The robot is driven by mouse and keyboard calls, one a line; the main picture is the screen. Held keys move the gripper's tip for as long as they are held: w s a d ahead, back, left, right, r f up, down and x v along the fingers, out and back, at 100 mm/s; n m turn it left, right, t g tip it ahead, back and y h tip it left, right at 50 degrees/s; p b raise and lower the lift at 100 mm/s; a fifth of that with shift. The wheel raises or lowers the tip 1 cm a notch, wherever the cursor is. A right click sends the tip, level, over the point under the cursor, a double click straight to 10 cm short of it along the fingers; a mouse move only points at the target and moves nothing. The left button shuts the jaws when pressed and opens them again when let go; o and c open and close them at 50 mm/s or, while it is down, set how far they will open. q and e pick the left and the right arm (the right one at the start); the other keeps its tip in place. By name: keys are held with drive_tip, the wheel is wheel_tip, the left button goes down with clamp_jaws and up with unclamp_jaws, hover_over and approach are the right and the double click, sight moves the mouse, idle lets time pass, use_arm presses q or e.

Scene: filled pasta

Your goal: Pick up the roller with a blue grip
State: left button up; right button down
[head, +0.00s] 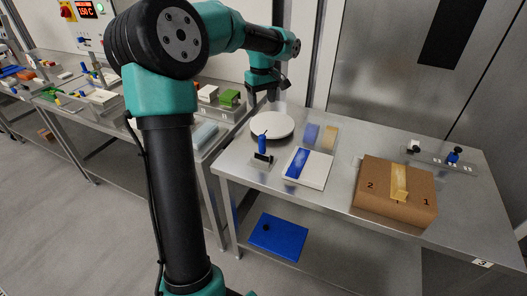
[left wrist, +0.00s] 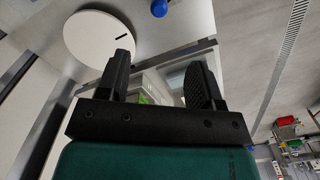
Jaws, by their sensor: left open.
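A blue upright grip (head: 262,143) with a dark part at its foot stands on a small clear stand on the metal table, in front of a white round plate (head: 278,128). It looks like the roller, but is too small to be sure. A second small blue item (head: 453,156) stands on a rack at the right. My left gripper (head: 268,96) hangs above the plate's back edge, open and empty, apart from the blue grip. In the left wrist view, the open fingers (left wrist: 160,68) have nothing between them, and a blue round end (left wrist: 159,8) shows at the top.
A white board with a blue strip (head: 297,163) lies beside the stand. A cardboard box (head: 395,207) with a yellow piece on top (head: 399,183) stands to the right. A blue slab (head: 278,237) lies on the lower shelf. A gap separates the table from the left bench.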

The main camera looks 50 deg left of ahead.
sight(262, 136)
use_arm(q)
wheel_tip(262, 136, down, 12)
drive_tip(key=shift+f, duration=0.1)
idle(0.5)
drive_tip(key=shift+f, duration=2.6)
drive_tip(key=shift+c, duration=0.3)
drive_tip(key=shift+w, duration=0.1)
drive_tip(key=c, duration=0.9)
